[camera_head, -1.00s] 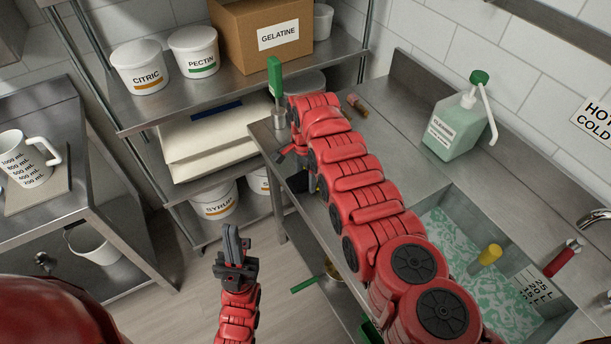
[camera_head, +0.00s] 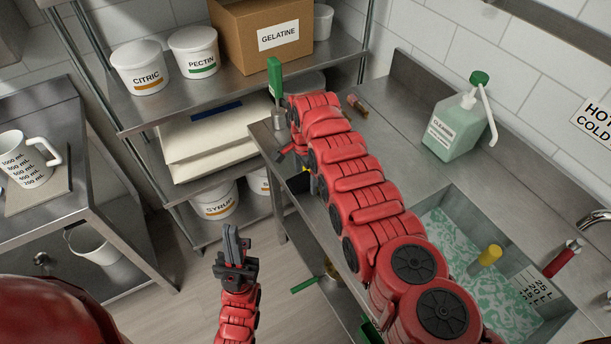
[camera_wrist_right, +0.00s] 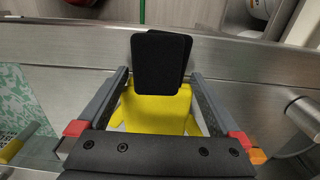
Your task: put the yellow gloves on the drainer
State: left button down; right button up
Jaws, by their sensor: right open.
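The yellow gloves (camera_wrist_right: 158,108) show in the right wrist view at the bench edge, with a black flat part (camera_wrist_right: 160,62) reaching past that edge. In the head view only a little yellow (camera_head: 306,169) shows, mostly hidden by my right arm. My right gripper (camera_wrist_right: 158,78) is open, its fingers on either side of the gloves. I cannot tell whether they touch. My left gripper (camera_head: 231,241) is over the floor, away from the gloves; its fingers look close together and empty. I cannot make out the drainer.
The sink (camera_head: 450,196) holds teal foamy water, with a yellow-handled tool (camera_head: 489,255) in it. A cleanser bottle (camera_head: 455,125) stands on the bench (camera_head: 395,110) behind. A green-handled tool (camera_head: 275,78) stands near the bench's left end. A shelf rack with tubs is at the back left.

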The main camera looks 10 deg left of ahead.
notch_tip(320, 180, up, 3)
jog(key=shift+f+p, duration=0.1)
jog(key=shift+p, duration=0.5)
notch_tip(320, 180, up, 8)
jog(key=b, duration=0.3)
jog(key=shift+r+b, duration=0.25)
jog(key=shift+b, duration=0.05)
jog(key=shift+r, duration=0.1)
